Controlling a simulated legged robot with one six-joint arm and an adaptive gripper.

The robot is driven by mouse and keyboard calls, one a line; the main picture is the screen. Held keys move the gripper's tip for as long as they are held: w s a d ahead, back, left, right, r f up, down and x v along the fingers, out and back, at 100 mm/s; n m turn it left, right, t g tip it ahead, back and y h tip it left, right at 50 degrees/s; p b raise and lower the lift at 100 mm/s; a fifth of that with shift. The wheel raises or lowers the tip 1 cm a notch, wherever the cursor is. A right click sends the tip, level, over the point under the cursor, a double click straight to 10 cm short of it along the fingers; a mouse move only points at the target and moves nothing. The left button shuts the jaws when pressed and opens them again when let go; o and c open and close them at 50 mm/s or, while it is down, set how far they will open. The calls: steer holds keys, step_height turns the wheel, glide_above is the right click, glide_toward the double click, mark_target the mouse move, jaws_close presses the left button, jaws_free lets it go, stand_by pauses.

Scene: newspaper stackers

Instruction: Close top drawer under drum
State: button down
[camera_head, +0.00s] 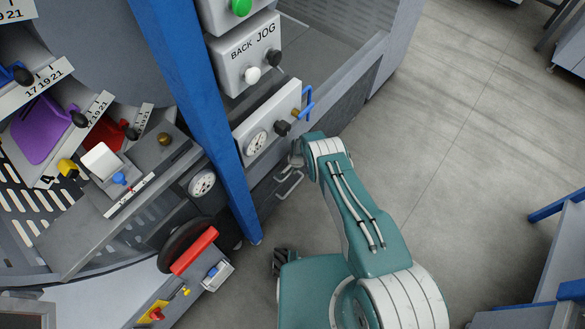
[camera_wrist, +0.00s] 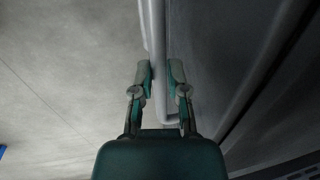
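The drum (camera_head: 100,45) is the large grey curved body at upper left in the head view. Below it, a dark grey drawer front (camera_head: 268,190) runs along the machine's side, with a metal handle (camera_head: 289,184). My gripper (camera_head: 296,155) is at the machine's side just above that handle, mostly hidden by my teal wrist. In the wrist view, my gripper (camera_wrist: 161,75) has its fingers apart on both sides of a pale bar handle (camera_wrist: 158,45). The left finger looks close to the bar; a narrow gap shows at the right finger. How far the drawer stands out is unclear.
A blue post (camera_head: 200,90) stands left of my arm. A gauge panel (camera_head: 268,125) with a blue handle (camera_head: 307,103) is just above my gripper. A grey table with blue edges (camera_head: 560,260) is at right. The concrete floor (camera_head: 450,120) between is clear.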

steer(key=c, duration=0.6)
jaws_free()
steer(key=shift+w+a+r, duration=0.2)
steer(key=shift+w+r, duration=0.05)
steer(key=shift+r, duration=0.05)
steer(key=shift+c, duration=0.2)
steer(key=shift+d, duration=0.15)
steer(key=shift+a, duration=0.2)
step_height(320, 180, up, 7)
steer(key=d, duration=0.1)
steer(key=shift+s, duration=0.4)
steer(key=shift+s+d, duration=0.1)
steer(key=shift+s, duration=0.05)
